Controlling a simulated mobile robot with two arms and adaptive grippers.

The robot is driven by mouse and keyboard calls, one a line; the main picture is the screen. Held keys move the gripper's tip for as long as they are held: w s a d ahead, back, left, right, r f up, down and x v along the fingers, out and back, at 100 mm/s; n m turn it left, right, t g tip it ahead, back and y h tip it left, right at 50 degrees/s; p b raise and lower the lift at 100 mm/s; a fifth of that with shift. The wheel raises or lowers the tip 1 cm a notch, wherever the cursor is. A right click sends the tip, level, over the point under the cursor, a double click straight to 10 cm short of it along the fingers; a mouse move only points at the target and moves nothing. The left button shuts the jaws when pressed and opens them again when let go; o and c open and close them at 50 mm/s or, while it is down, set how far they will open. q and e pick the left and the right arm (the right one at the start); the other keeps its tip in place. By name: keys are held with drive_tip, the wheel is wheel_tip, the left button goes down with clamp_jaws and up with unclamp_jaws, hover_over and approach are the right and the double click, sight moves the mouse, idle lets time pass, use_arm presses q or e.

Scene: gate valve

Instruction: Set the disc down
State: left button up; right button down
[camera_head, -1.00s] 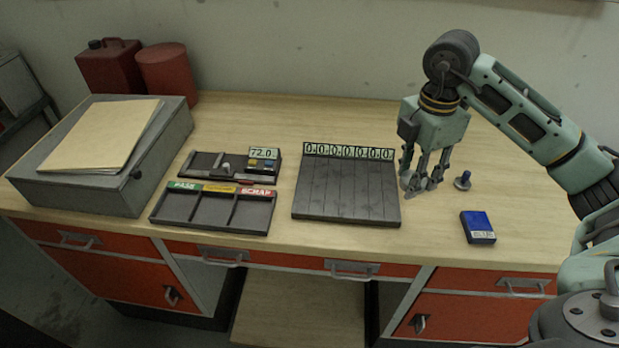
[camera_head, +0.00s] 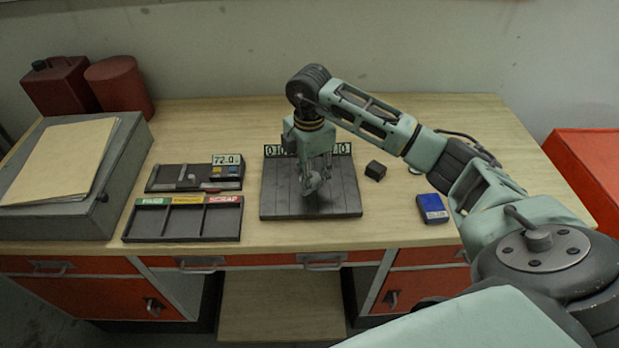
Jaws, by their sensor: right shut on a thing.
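My right gripper (camera_head: 313,178) points down over the dark slotted rack (camera_head: 285,204), near its middle. It is shut on a small grey disc (camera_head: 312,183), partly covered by the fingers. The disc looks tilted up on edge. I cannot tell whether it touches the rack. A row of number labels (camera_head: 273,150) runs along the rack's back edge, partly hidden behind my gripper. My left gripper is not in view.
Left of the rack are a three-part tray (camera_head: 182,239) with green, yellow and red labels, and a gauge (camera_head: 227,166) reading about 72.0. A dark block (camera_head: 375,170) and a blue box (camera_head: 432,208) lie right. A grey case (camera_head: 122,178) stands far left.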

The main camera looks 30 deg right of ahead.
wheel_tip(320, 180, down, 2)
drive_tip(key=shift+f+p, duration=0.15)
drive_tip(key=shift+p, duration=0.4)
drive_tip(key=shift+f, duration=0.45)
drive_tip(key=shift+f, duration=0.15)
drive_tip(key=c, duration=1.2)
unclamp_jaws()
drive_tip(key=shift+s, duration=0.1)
drive_tip(key=shift+o, duration=0.2)
